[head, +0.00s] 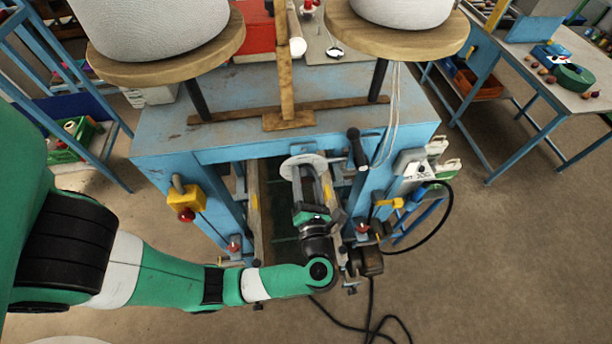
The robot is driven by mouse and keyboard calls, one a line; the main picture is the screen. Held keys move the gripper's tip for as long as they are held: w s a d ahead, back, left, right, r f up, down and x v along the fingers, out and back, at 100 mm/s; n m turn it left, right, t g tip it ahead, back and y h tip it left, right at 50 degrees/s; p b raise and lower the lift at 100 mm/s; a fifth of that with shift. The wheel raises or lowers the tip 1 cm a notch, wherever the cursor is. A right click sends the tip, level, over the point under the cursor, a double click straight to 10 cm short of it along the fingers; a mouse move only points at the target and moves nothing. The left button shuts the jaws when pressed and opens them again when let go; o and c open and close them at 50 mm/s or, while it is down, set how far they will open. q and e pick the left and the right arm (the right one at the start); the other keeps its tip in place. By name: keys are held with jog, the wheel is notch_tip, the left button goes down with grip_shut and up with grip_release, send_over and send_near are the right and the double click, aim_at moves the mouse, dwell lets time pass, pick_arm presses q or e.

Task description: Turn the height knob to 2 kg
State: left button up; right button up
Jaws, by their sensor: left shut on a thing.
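The height knob's pale round dial (291,166) faces me at the front of the blue bench, below the tabletop edge. My left gripper (309,176) reaches up to it from below, with its fingers at the dial's centre. The gripper is shut on the height knob, which the fingers mostly hide. The dial's marks and the pointer setting are too small to read. My right gripper is not in this view.
The blue bench (165,130) carries two round wooden stands (215,55) with pale sacks (150,25). A black-handled lever (357,150) stands just right of the dial. A yellow switch box (185,197) is on the left leg. Cables hang at right.

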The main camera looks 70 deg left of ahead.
pick_arm(q)
jog(key=m+p, duration=0.1)
jog(key=m, duration=0.3)
jog(key=shift+m+p, duration=0.3)
jog(key=shift+p, duration=0.05)
dwell(0.4)
jog(key=o, duration=1.4)
jog(key=shift+d, duration=0.1)
jog(key=d+b, duration=0.1)
jog(key=d, duration=0.2)
jog(key=s+d+b, duration=0.1)
jog(key=d, duration=0.3)
jog(key=s+d+b, duration=0.1)
jog(key=d, duration=0.3)
jog(key=shift+s+d+r, duration=0.1)
jog(key=shift+d+r, duration=0.05)
